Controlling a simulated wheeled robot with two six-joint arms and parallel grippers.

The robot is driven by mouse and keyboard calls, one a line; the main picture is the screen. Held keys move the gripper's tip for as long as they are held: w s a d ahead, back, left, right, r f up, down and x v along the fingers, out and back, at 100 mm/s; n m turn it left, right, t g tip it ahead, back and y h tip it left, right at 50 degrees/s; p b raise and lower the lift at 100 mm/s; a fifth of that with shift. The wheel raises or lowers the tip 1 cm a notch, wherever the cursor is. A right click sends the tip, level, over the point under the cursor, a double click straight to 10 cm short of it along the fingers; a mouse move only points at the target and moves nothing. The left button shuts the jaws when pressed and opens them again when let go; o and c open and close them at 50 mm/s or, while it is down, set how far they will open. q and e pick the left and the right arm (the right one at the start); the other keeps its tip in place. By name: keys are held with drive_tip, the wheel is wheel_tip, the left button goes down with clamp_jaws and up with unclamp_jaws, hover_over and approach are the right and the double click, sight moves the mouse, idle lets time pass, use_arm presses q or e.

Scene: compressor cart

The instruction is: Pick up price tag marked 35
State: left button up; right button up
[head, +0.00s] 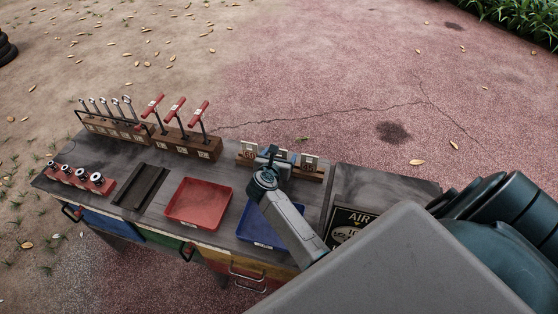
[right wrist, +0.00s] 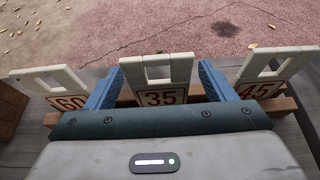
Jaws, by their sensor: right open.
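The price tag marked 35 (right wrist: 161,97) stands upright in a wooden rack, its pale frame with a square opening at the top. In the right wrist view, my right gripper (right wrist: 159,82) is open, with one blue finger on each side of this tag. Gaps show between tag and fingers. In the head view, my right gripper (head: 279,156) is at the rack (head: 317,174) and largely hides the 35 tag. My left gripper is in neither view.
Tag 60 (right wrist: 68,102) and tag 45 (right wrist: 258,89) stand close outside the fingers. A red tray (head: 198,204) and a blue tray (head: 250,230) lie in front of the rack. Red-handled tools (head: 175,108) stand in a block left of it.

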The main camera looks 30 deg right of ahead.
drive_tip(key=shift+s+r, duration=0.1)
drive_tip(key=shift+r, duration=0.05)
drive_tip(key=c, duration=1)
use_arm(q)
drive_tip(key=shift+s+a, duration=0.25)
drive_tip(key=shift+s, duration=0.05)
use_arm(e)
drive_tip(key=shift+c, duration=0.2)
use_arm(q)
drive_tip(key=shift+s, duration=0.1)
use_arm(e)
drive_tip(key=shift+r, duration=0.1)
